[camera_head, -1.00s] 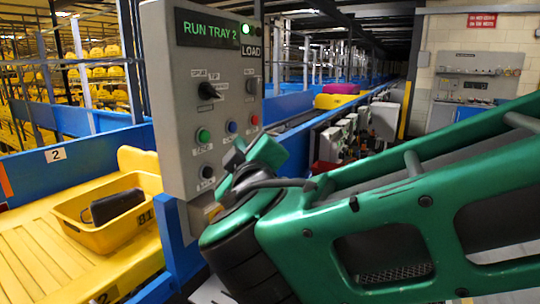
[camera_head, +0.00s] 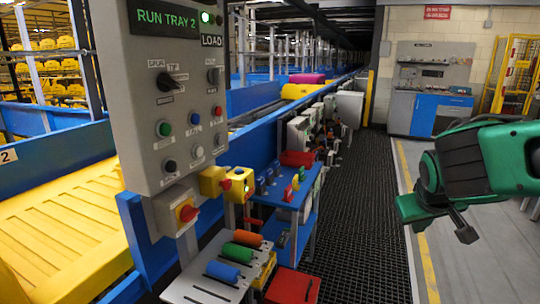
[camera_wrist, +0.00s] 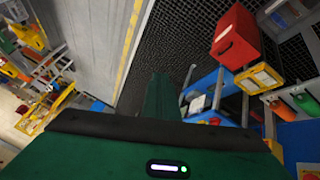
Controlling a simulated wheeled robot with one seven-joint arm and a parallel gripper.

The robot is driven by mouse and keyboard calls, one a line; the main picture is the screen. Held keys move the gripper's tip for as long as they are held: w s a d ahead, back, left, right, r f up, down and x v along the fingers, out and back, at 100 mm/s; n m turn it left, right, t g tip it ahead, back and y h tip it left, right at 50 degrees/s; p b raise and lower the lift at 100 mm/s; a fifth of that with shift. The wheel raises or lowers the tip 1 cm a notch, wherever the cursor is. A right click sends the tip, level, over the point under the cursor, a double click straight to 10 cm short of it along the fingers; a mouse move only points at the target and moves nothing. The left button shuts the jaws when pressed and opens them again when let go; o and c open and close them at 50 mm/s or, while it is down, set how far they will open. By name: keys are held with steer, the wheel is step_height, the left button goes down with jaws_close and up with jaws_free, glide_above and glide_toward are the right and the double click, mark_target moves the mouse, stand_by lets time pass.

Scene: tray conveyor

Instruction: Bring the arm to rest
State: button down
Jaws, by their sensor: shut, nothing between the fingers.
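My green and black arm reaches in from the right edge in the head view, over the floor beside the walkway. My gripper (camera_head: 432,210) is at its left end, shut and empty, in free air and apart from the panel and benches. In the wrist view the green gripper body fills the bottom, with a small lit strip on it. A dark green part juts up from its middle, and the fingertips are hard to make out.
The grey control panel (camera_head: 150,100) reads "RUN TRAY 2" and "LOAD", with a green lamp lit. The yellow conveyor (camera_head: 65,235) is left. A blue tool stand (camera_head: 290,200) and red box (camera_head: 292,287) are near the middle. The dark mat walkway (camera_head: 350,220) is clear.

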steer(key=s+d+f+m+g+y, duration=0.1)
steer(key=s+d+f+m+g, duration=0.1)
steer(key=s, duration=0.6)
steer(key=s+d+f+m+g+y, duration=0.1)
steer(key=s+f+m+g, duration=0.1)
steer(key=s, duration=0.6)
steer(key=s+d+f+m+g+y, duration=0.2)
steer(key=s, duration=0.6)
steer(key=shift+d, duration=0.35)
steer(key=shift+w+f+g, duration=0.3)
steer(key=shift+w, duration=0.3)
stand_by(4.7)
